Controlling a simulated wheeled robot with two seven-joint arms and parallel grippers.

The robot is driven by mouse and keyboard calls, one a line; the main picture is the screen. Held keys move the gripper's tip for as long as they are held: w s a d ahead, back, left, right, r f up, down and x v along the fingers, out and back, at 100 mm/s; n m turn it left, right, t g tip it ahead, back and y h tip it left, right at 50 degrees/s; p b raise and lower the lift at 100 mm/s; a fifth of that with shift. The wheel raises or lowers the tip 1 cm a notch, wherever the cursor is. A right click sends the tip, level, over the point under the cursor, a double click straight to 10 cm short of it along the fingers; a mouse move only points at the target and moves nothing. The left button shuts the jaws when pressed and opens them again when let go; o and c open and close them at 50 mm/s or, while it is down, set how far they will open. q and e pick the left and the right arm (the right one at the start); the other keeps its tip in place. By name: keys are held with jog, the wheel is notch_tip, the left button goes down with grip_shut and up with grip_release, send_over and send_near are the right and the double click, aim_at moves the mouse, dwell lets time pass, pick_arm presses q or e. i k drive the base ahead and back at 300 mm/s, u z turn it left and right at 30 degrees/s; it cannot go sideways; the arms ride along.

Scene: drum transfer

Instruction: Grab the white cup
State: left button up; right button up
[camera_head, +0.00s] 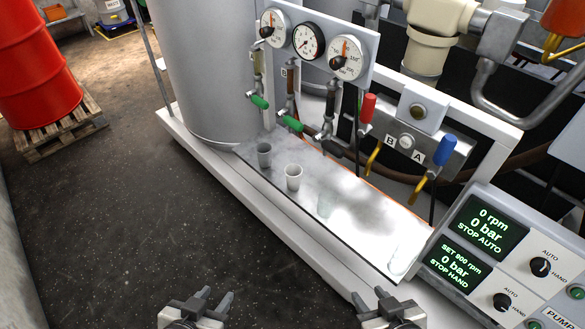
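The white cup (293,177) stands upright on the metal shelf (345,214) below the taps. A grey cup (264,155) stands to its left and a little behind it. My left gripper (217,294) is at the bottom of the view, below and left of the cup. Its two fingers are apart and nothing shows between them. My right gripper (368,298) is at the bottom, below and right of the cup, with its fingers apart and empty. Both grippers are well clear of the cups.
Green-handled taps (290,123) hang above the shelf near the cups, under several round gauges (308,41). A large tank (207,75) stands behind left. A control panel (500,265) is at the right. A red drum (35,62) stands on a pallet (60,133).

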aim_at(294, 172)
jog(key=u, duration=1.5)
jog(key=i, duration=1.9)
jog(key=z, duration=1.95)
